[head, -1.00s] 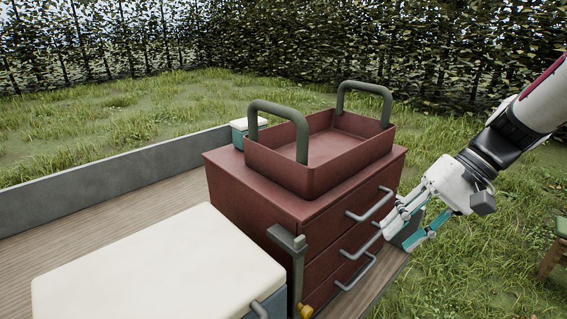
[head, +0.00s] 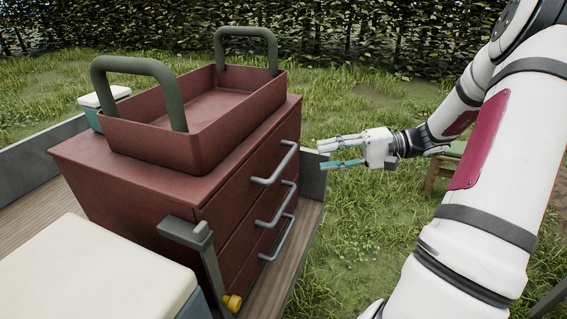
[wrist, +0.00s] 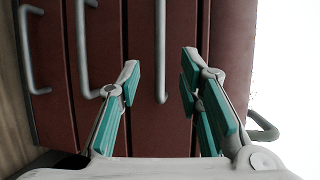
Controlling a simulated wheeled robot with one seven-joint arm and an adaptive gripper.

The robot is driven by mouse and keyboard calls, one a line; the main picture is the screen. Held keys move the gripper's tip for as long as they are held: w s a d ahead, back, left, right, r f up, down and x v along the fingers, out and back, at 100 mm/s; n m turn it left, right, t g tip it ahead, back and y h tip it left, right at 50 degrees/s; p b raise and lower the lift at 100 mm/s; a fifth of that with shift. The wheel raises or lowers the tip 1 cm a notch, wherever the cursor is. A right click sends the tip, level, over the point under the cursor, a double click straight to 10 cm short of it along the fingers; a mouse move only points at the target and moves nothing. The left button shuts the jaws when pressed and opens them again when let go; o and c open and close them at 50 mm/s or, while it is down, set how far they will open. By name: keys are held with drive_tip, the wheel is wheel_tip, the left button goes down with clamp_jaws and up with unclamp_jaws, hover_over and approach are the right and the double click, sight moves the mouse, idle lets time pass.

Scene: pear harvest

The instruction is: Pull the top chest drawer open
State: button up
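The dark red chest (head: 120,190) stands on the trailer bed with its drawers shut. The top drawer's grey bar handle (head: 275,166) is on its upper front. My gripper (head: 322,155) is open and empty, with teal finger pads, to the right of this handle in the head view and apart from it. In the wrist view my open fingers (wrist: 160,75) point at the drawer fronts. The top handle (wrist: 160,50) lies between their lines, ahead of the tips. The lower handles (wrist: 82,50) are to the left.
A red tray (head: 190,145) with two green handles sits on the chest. A latch post (head: 205,255) stands at the chest's near corner, beside a white-lidded box (head: 90,270). Grass is open to the right; a stool (head: 440,175) stands behind my arm.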

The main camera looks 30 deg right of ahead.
sight(288, 162)
drive_tip(key=x, duration=1.1)
drive_tip(key=shift+s, duration=0.1)
clamp_jaws()
